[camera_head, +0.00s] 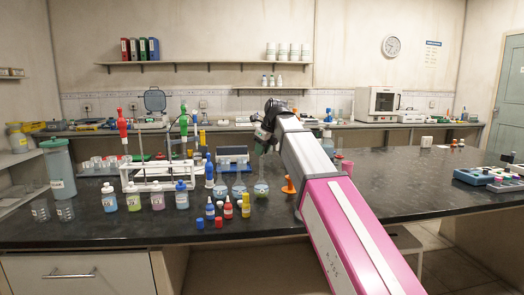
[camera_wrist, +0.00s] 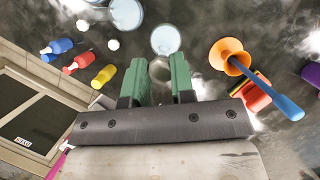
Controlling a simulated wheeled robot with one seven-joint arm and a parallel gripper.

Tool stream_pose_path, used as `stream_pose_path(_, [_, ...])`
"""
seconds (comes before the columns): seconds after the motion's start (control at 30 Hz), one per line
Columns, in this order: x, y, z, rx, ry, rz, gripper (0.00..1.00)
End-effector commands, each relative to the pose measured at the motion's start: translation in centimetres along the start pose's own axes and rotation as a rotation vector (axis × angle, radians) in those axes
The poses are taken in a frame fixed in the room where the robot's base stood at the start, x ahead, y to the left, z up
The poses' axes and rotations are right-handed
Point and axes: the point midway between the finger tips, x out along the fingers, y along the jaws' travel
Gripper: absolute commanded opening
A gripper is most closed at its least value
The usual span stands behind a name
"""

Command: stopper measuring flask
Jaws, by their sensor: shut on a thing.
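My gripper (camera_wrist: 160,78) has its two green fingers closed on a small greyish, glassy round piece (camera_wrist: 159,70), which looks like the stopper; its lower part is hard to make out. The flask's narrow neck rises toward the fingers. I cannot tell whether the held piece touches the neck. In the wrist view a round glass vessel with pale blue content (camera_wrist: 166,40) lies just beyond the fingertips.
Two similar glass vessels (camera_head: 230,190) stand left of the flask. Small dropper bottles (camera_head: 227,208) are in front. An orange funnel-like piece (camera_wrist: 230,53) with a blue rod is close on the right. A white rack (camera_head: 157,172) and bottles stand left.

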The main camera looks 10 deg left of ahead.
Motion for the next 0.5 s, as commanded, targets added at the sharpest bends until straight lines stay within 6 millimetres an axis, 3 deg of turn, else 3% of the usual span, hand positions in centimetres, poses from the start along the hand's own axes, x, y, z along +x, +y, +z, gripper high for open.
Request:
stream_pose_path(0.2, [-0.01,0.0,0.01,0.0,0.0,0.0,0.02])
stream_pose_path(0.23, [-0.01,0.0,0.01,0.0,0.0,0.0,0.33])
stream_pose_path(0.3, [0.0,0.0,0.0,0.0,0.0,0.0,0.53])
stream_pose_path(0.5, [0.0,0.0,0.0,0.0,0.0,0.0,0.53])
